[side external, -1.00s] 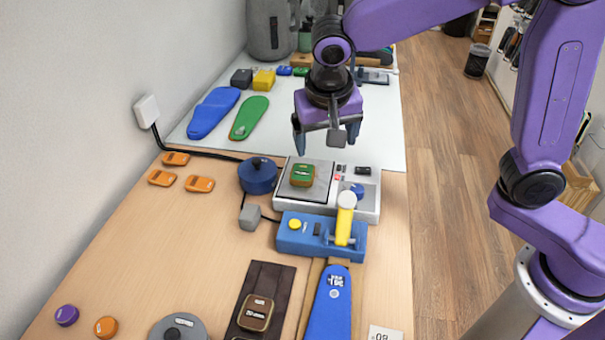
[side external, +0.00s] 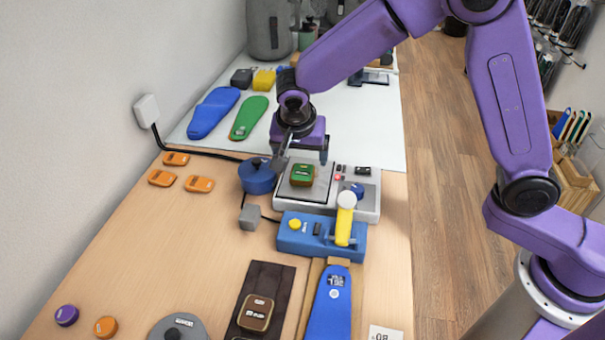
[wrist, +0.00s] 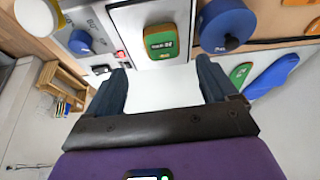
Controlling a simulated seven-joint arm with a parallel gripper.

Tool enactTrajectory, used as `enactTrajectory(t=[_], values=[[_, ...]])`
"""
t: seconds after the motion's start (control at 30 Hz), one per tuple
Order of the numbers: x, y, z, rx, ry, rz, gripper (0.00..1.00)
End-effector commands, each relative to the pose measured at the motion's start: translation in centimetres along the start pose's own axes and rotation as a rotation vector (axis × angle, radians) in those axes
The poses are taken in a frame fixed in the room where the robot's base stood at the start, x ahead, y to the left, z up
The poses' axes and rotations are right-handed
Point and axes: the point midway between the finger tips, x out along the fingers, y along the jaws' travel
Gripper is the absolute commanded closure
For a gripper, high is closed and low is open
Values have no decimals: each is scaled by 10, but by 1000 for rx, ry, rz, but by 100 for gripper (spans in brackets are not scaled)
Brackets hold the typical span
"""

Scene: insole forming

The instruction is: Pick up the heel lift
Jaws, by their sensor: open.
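In the wrist view the pad (wrist: 160,42) shows beyond the fingertips, between the lines of the two fingers. My gripper (side external: 304,160) points down above the far side of the device, behind the pad and apart from it. Its fingers are spread with nothing between them, as the wrist view of my gripper (wrist: 161,68) also shows.
A blue round pot (side external: 257,178) stands close left of the device. A blue box with a yellow lever (side external: 345,225) stands in front. Several orange pieces (side external: 200,184) lie left. Blue (side external: 212,113) and green (side external: 249,118) insoles lie behind on the white mat.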

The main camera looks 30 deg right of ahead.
Motion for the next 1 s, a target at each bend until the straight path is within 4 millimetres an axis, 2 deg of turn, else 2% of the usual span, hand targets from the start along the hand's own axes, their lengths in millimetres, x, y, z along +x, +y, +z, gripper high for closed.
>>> enactTrajectory(t=[0.1,0.37,0.7,1.0], values=[[19,1,0,0,-1,5,14],[35,0,0,1,-1,1,14],[77,-3,-2,-1,-1,3,14],[82,-4,-3,0,-1,-1,14]])
